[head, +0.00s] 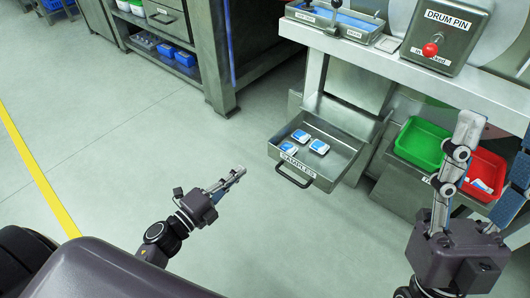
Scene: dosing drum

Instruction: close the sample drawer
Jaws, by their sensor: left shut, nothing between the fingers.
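The sample drawer (340,166) is a grey metal tray labelled "SAMPLES", pulled out from under the white-topped bench. Its dark bar handle (294,178) is on the front panel. Three blue-and-white packets (300,136) lie inside it. My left gripper (241,171) is shut and empty, to the left of the drawer front and apart from the handle. My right gripper (498,128) is open and empty at the right, with its fingers up in front of the bins.
A green bin (423,140) and a red bin (487,168) sit in a metal holder right of the drawer. Above is the bench top (400,66) with a "DRUM PIN" box (440,40) and red knob. Grey floor left of the drawer is clear.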

